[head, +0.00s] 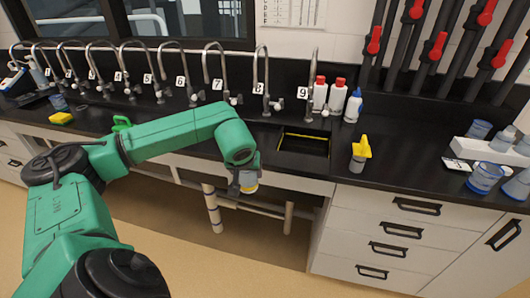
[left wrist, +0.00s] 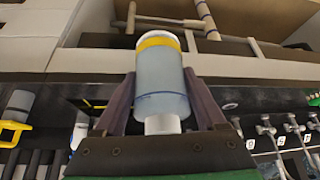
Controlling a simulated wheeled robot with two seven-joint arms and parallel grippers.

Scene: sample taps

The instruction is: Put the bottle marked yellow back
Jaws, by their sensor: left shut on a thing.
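The bottle marked yellow (left wrist: 160,85) is a pale blue translucent bottle with a yellow band and a thin blue line. It lies between the two fingers of my left gripper (left wrist: 163,108), with its white cap towards the palm. In the head view my left gripper (head: 244,180) is shut on it in front of the counter's front edge, over the open space below. The bottle's yellow band (head: 249,189) shows there under the gripper; much of the bottle is hidden by the gripper. My right gripper is not in view.
A sink (head: 303,143) is set into the black counter (head: 400,165). Numbered taps stand along the back. A yellow-topped bottle (head: 360,154) stands right of the sink. A white rack (head: 492,152) and blue-banded bottles (head: 485,179) stand at the right. Red-capped bottles (head: 337,97) stand behind.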

